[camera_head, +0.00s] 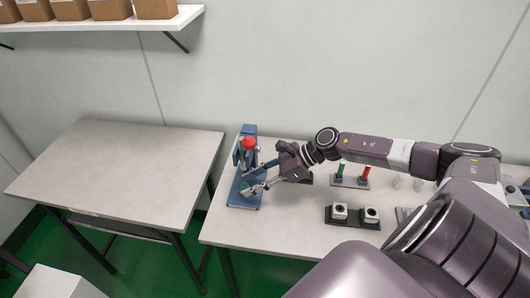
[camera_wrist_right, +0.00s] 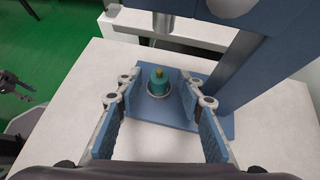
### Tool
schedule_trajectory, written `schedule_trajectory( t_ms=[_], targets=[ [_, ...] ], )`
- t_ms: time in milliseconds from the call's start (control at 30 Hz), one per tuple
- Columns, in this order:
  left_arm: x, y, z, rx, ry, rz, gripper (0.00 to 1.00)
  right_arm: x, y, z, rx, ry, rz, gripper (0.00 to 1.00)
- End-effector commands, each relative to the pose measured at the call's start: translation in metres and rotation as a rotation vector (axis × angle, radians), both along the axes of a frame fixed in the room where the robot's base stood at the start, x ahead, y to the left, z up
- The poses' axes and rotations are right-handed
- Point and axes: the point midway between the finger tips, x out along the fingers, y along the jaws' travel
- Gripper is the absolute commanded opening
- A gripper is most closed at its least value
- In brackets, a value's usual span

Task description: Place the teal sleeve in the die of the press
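The blue press (camera_head: 246,135) with a red knob stands at the left end of the right-hand table. The teal sleeve (camera_wrist_right: 158,82) stands upright at a pale ring, the die (camera_wrist_right: 158,94), on the press's blue base plate (camera_wrist_right: 183,122); a small yellow tip shows at its top. How deep it sits is unclear. My right gripper (camera_wrist_right: 158,92) is open, its blue-padded fingers on either side of the sleeve with visible gaps. In the head view my right gripper (camera_head: 256,188) is at the press base. Part of what looks like my left gripper (camera_wrist_right: 12,85) shows at the wrist view's left edge.
The press ram (camera_wrist_right: 163,22) hangs above and behind the sleeve. A stand with green and red testers (camera_head: 350,181) and a dark tray with two pale blocks (camera_head: 352,225) lie to the right. The left table (camera_head: 115,170) is bare.

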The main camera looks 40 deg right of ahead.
Motion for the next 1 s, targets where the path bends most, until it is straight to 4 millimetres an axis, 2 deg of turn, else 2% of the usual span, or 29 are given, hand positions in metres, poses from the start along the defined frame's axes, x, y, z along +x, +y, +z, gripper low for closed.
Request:
schedule_trajectory(
  t_ms=[367,633,700,1000],
  targets=[
    [0.0,0.0,-0.002,0.0,0.0,0.001,0.4,-0.029,-0.035,0.03,-0.005,0.005,0.002,0.35],
    [0.0,0.0,0.014,0.0,0.0,0.002,0.4,-0.044,-0.055,0.05,-0.001,0.006,0.001,0.35],
    [0.0,0.0,0.025,0.0,0.001,0.002,0.4,-0.048,-0.06,0.057,-0.001,0.007,0.0,0.35],
    [0.0,0.0,0.036,0.0,0.001,0.002,0.4,-0.057,-0.071,0.064,0.0,0.002,0.001,0.35]
  ],
)
